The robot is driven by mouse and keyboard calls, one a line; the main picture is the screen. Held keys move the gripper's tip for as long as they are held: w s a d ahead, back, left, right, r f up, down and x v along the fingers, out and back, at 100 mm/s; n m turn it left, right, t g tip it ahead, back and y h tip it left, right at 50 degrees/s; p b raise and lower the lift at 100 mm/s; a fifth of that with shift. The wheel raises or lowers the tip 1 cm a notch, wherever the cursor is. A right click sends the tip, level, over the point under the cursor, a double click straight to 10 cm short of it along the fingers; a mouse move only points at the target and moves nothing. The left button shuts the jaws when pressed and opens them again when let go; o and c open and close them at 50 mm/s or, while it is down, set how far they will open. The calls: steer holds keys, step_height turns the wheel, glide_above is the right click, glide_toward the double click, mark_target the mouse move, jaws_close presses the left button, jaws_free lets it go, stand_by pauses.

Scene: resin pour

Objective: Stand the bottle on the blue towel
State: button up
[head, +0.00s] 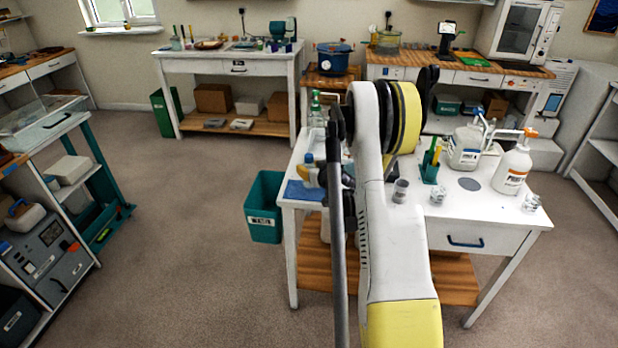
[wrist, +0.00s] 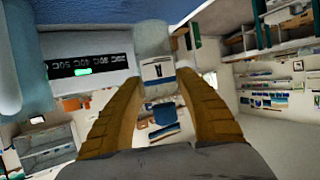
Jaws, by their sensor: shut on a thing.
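The blue towel (head: 301,191) lies on the left front corner of the white table. A bottle with a blue cap (head: 308,157) shows just above the towel, mostly hidden by my gripper and arm. My gripper (head: 313,174) is at the towel's back edge, partly hidden behind my arm, and is shut on the bottle. In the wrist view my two tan fingers (wrist: 158,82) stand apart, with a white patch with a dark mark between their tips; I cannot tell if that is the bottle. The blue towel fills the top there (wrist: 200,10). I cannot tell whether the bottle touches it.
A green-topped bottle (head: 315,104) stands at the table's back left. A clear cup (head: 400,190), a green holder (head: 430,166), a white jug (head: 465,150) and a pump bottle (head: 512,168) stand to the right. A teal bin (head: 264,212) is on the floor left of the table.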

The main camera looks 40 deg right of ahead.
steer(key=shift+f+b, duration=0.35)
steer(key=shift+f, duration=1)
steer(key=shift+f, duration=0.15)
steer(key=o, duration=1.4)
steer(key=shift+c, duration=0.2)
